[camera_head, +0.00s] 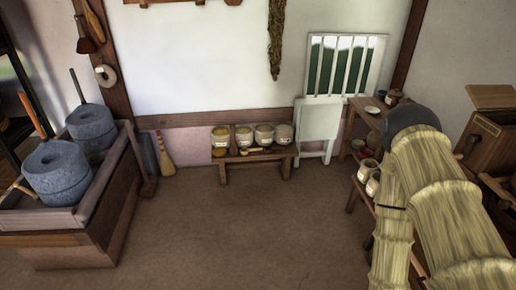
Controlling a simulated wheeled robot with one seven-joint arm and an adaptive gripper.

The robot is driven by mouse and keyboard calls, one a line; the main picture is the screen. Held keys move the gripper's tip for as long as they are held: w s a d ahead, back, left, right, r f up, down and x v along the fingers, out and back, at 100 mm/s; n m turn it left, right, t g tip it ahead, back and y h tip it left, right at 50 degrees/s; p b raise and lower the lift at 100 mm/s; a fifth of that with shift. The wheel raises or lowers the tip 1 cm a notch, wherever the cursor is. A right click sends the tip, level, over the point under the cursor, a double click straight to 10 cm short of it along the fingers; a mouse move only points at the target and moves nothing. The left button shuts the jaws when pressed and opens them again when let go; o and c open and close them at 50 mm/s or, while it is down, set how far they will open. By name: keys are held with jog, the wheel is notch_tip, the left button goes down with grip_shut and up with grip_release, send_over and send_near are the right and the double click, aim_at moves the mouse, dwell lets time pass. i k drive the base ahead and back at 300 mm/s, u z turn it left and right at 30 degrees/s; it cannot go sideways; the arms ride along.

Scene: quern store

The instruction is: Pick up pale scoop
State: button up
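A low wooden bench (228,159) stands against the back wall with a row of pale jars on it. A small pale yellow object (252,149) lies on the bench top in front of the middle jars. It looks like a scoop, but it is too small here to be sure. Darker small items lie close beside it. My gripper does not show in this view, so its distance from the bench and its state cannot be seen.
Stone querns (57,170) sit in a wooden trough (112,182) at left. A small broom (165,157) leans by the wall. A white folding chair (318,122) stands right of the bench. The right foreground is blocked. The middle floor (210,220) is clear.

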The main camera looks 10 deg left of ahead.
aim_at(244, 150)
jog(key=z, duration=0.15)
jog(key=i, duration=1.35)
jog(key=u, duration=0.3)
jog(key=i, duration=1.65)
jog(key=u, duration=0.7)
jog(key=i, duration=0.35)
jog(key=u, duration=0.15)
